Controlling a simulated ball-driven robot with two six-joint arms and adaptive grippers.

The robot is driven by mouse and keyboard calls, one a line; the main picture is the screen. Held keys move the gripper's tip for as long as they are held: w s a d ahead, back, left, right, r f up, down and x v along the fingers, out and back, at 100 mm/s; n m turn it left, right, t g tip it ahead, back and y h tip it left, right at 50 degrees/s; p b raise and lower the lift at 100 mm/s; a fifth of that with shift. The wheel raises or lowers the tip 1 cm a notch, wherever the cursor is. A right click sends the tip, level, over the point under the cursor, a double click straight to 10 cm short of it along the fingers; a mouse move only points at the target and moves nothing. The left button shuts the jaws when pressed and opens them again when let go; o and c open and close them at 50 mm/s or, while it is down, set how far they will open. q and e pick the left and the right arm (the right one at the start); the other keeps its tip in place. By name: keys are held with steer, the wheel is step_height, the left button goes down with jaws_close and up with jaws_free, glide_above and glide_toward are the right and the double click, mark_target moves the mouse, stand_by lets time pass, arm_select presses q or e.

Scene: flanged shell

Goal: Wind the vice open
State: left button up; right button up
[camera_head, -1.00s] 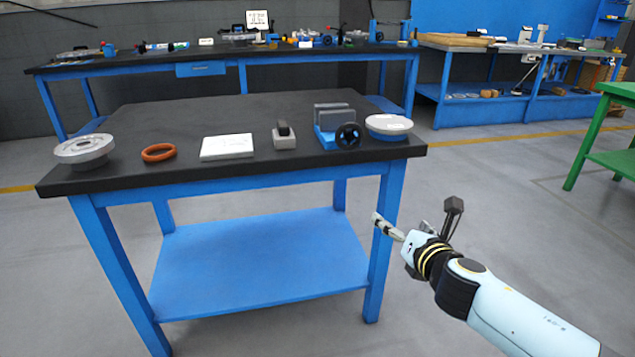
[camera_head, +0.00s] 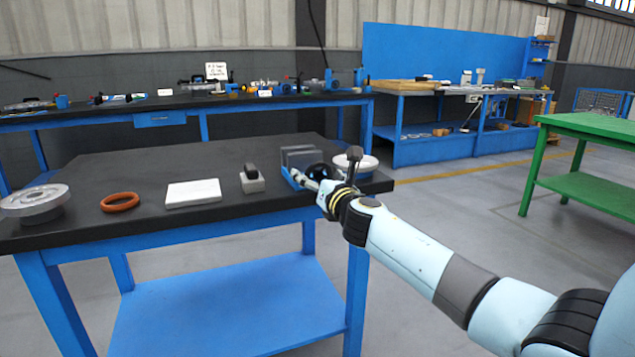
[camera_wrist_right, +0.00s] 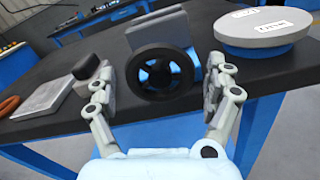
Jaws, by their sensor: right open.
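The vice (camera_head: 301,157) stands near the right front edge of the black-topped bench, with grey jaws and a blue base. Its black handwheel (camera_head: 318,170) faces the front and is partly hidden by my right gripper in the head view. In the right wrist view the vice's grey jaw block (camera_wrist_right: 158,36) rises behind the handwheel (camera_wrist_right: 160,72), which has a blue centre. My right gripper (camera_head: 312,184) is open just in front of the wheel. In the wrist view its two fingers (camera_wrist_right: 158,85) are spread, one on each side of the wheel; contact is unclear. My left gripper is out of view.
On the bench (camera_head: 120,235) lie a grey flanged part (camera_head: 35,200), an orange ring (camera_head: 120,202), a white plate (camera_head: 193,193) and a grey block with a black top (camera_head: 252,180). A round white-topped disc (camera_head: 355,163) sits close right of the vice.

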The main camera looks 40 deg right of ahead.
steer(key=shift+w, duration=0.2)
steer(key=shift+c, duration=0.2)
steer(key=c, duration=1.1)
steer(key=shift+m, duration=0.4)
